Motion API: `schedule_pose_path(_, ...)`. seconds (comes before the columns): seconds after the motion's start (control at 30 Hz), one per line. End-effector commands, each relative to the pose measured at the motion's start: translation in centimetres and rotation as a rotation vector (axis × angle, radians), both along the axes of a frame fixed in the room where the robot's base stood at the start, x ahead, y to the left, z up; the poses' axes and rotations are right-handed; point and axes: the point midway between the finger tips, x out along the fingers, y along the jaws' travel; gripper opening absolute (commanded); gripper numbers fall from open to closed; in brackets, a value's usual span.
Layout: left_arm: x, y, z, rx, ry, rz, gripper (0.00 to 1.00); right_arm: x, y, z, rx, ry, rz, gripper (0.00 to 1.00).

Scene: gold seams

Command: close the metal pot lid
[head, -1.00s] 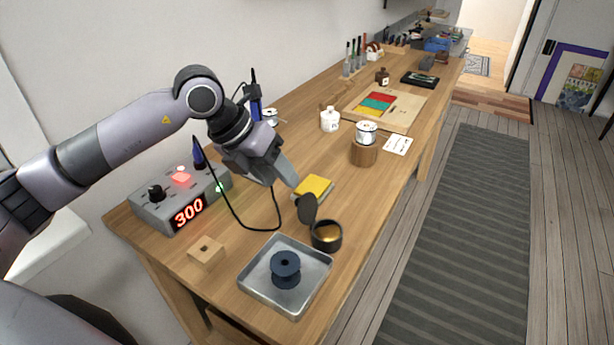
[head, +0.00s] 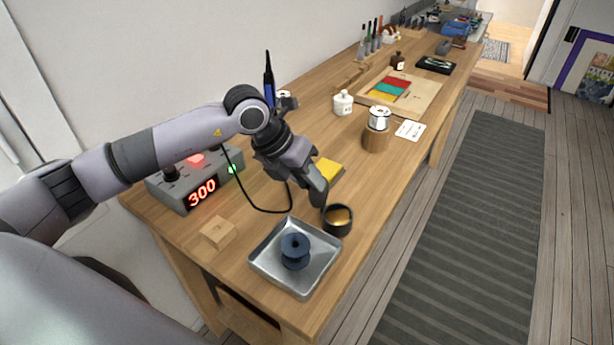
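The small dark metal pot (head: 338,221) stands on the wooden bench near its front edge, just beyond the tray. Its mouth is open and shows a golden content. The lid is largely hidden behind my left gripper; I cannot make out its exact angle. My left gripper (head: 320,193) points downward at the left rim of the pot, at the lid's place. Its fingers look close together, but whether they are open, shut or touching the lid is not clear. My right gripper is out of view.
A metal tray (head: 268,274) with a dark blue spool (head: 295,251) lies in front of the pot. A yellow pad (head: 329,171) is behind the gripper. A soldering station (head: 207,186) with a black cable and a wooden block (head: 219,233) are left. A wooden cylinder (head: 376,138) stands farther back.

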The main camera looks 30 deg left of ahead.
Motion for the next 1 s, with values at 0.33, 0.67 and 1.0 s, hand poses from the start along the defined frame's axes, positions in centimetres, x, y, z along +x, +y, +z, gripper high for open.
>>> schedule_pose_path(0.33,0.0,0.2,0.0,0.025,-0.001,0.003,0.00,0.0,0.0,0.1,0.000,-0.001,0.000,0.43)
schedule_pose_path(0.67,-0.1,-1.0,0.6,0.192,-0.028,0.001,0.00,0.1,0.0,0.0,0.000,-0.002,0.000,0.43)
schedule_pose_path(1.0,-0.3,-2.7,0.8,0.439,-0.065,0.004,0.00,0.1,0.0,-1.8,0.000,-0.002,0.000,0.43)
